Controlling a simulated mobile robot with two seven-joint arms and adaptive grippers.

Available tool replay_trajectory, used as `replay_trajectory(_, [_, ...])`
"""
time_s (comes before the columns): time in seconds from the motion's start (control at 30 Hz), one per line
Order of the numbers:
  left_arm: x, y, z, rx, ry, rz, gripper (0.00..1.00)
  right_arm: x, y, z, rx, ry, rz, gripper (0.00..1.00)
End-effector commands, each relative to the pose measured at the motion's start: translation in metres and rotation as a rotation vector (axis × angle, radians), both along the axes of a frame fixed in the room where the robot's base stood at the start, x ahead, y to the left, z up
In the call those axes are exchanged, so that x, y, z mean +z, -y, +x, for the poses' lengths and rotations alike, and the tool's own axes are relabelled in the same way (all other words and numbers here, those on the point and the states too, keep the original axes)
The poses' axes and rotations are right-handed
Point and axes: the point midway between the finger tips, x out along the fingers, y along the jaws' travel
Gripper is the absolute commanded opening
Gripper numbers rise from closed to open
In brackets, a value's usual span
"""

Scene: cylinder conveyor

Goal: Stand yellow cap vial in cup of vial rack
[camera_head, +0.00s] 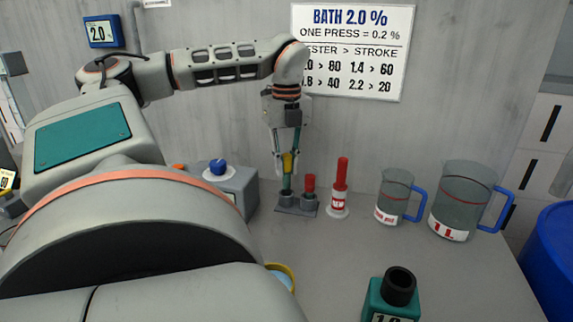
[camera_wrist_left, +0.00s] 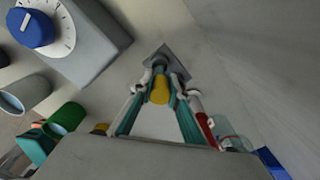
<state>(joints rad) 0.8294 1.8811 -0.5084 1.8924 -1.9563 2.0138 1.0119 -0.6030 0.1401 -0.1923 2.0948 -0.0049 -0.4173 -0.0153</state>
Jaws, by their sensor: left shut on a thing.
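My left gripper (camera_head: 287,158) points down over the vial rack (camera_head: 297,210), a small dark grey stand at the back of the table. It is shut on the yellow cap vial (camera_head: 288,162), whose yellow top also shows between the fingers in the left wrist view (camera_wrist_left: 160,90). The vial is roughly upright, its lower end at the rack's left cup (camera_head: 286,198). I cannot tell whether it is inside the cup or just above it. The rack's right cup (camera_head: 310,198) holds a red-topped vial (camera_head: 310,182). My right gripper is not in view.
A grey box with a blue knob (camera_head: 218,167) stands left of the rack. A white-and-red bottle (camera_head: 339,190) stands close on its right, then two jugs (camera_head: 396,195) (camera_head: 464,200). A teal bottle (camera_head: 390,300) is in front. The table's middle is clear.

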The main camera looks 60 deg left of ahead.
Motion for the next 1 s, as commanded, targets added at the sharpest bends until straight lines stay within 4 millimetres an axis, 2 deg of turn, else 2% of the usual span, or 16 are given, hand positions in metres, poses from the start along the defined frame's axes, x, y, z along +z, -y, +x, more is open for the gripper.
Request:
replay_trajectory(0.47, [-0.017, 0.0, 0.0, -0.001, -0.003, 0.0, 0.0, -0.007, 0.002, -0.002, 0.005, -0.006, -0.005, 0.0])
replay_trajectory(1.0, [-0.039, 0.0, 0.0, 0.0, -0.002, 0.0, 0.0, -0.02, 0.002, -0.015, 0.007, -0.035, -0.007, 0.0])
